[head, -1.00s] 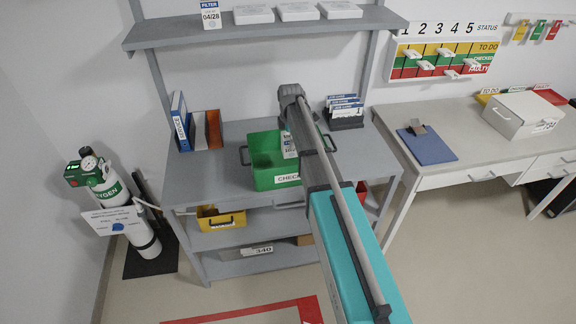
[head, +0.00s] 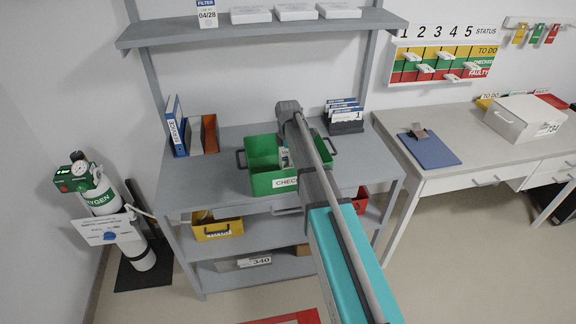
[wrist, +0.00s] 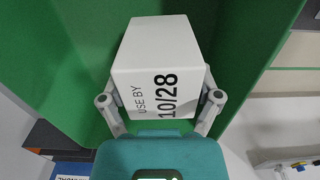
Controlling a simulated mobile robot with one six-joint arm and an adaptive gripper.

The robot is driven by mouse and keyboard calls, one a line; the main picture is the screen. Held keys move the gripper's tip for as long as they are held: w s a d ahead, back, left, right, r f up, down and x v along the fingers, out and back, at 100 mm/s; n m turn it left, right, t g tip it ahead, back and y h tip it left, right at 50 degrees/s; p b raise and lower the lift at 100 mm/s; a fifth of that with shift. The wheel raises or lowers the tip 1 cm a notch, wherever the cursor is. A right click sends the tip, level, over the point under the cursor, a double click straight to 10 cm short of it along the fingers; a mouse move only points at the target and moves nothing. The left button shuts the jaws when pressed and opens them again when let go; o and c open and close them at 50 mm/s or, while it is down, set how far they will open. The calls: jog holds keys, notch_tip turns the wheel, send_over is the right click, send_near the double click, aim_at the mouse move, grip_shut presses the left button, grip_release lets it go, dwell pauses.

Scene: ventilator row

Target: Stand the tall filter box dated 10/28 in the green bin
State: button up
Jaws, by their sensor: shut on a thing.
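The white filter box (wrist: 160,60) shows "USE BY 10/28" on the face towards the wrist camera. My gripper (wrist: 160,98) is shut on it, one finger on each side. In the head view the box (head: 284,158) shows as a small pale patch beside my arm, partly inside the green bin (head: 272,182), whose front label reads "CHEC…". The bin stands on the grey bench. Green bin walls (wrist: 75,50) surround the box in the wrist view. My arm hides the gripper and part of the bin in the head view. I cannot tell whether the box touches the bin floor.
Binders (head: 176,125) stand left of the bin, and a card rack (head: 343,115) stands at the back right. Another filter box dated 04/28 (head: 207,14) is on the upper shelf. A yellow bin (head: 217,229) and a red bin (head: 360,200) are below.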

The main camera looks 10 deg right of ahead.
jog(key=shift+f+b, duration=1.9)
jog(key=shift+f, duration=0.15)
jog(key=o, duration=1)
jog(key=shift+o, duration=0.2)
jog(key=shift+r, duration=0.25)
notch_tip(320, 180, up, 12)
jog(key=p, duration=1.2)
jog(key=shift+s, duration=0.1)
